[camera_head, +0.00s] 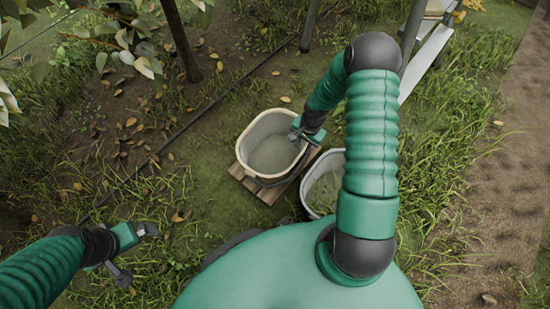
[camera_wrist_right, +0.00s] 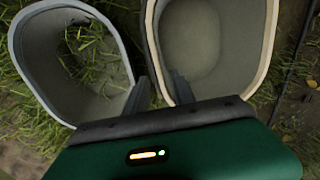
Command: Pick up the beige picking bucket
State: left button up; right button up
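The beige picking bucket (camera_head: 243,148) stands upright and looks empty, on a small wooden pallet in the middle of the head view. Its pale rim also shows in the right wrist view (camera_wrist_right: 270,45). My right gripper (camera_head: 298,136) is at the bucket's right rim. In the right wrist view its two fingers (camera_wrist_right: 162,92) stand apart, one on each side of the bucket wall; firm contact is not clear. My left gripper (camera_head: 137,252) is open and empty over grass at the lower left, away from the bucket.
A grey-white bucket (camera_head: 319,172) stands close to the right of the beige one, partly behind my right arm; grass shows inside it (camera_wrist_right: 17,62). The wooden pallet (camera_head: 262,190) sticks out below. A thin dark hose (camera_head: 215,105) crosses the ground. A tree trunk (camera_head: 181,40) stands at upper left.

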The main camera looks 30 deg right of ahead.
notch_tip(320, 180, down, 4)
jog(key=shift+w+a+f+b, duration=0.1)
jog(key=shift+w+f+b, duration=0.1)
jog(key=shift+b, duration=0.6)
jog(key=f+b, duration=0.5)
jog(key=shift+a+f, duration=0.1)
jog(key=shift+a, duration=0.1)
jog(key=shift+r, duration=0.2)
pick_arm(q)
jog(key=s+x, duration=0.1)
jog(key=x, duration=0.6)
jog(key=shift+s+f, duration=0.3)
pick_arm(e)
grip_shut()
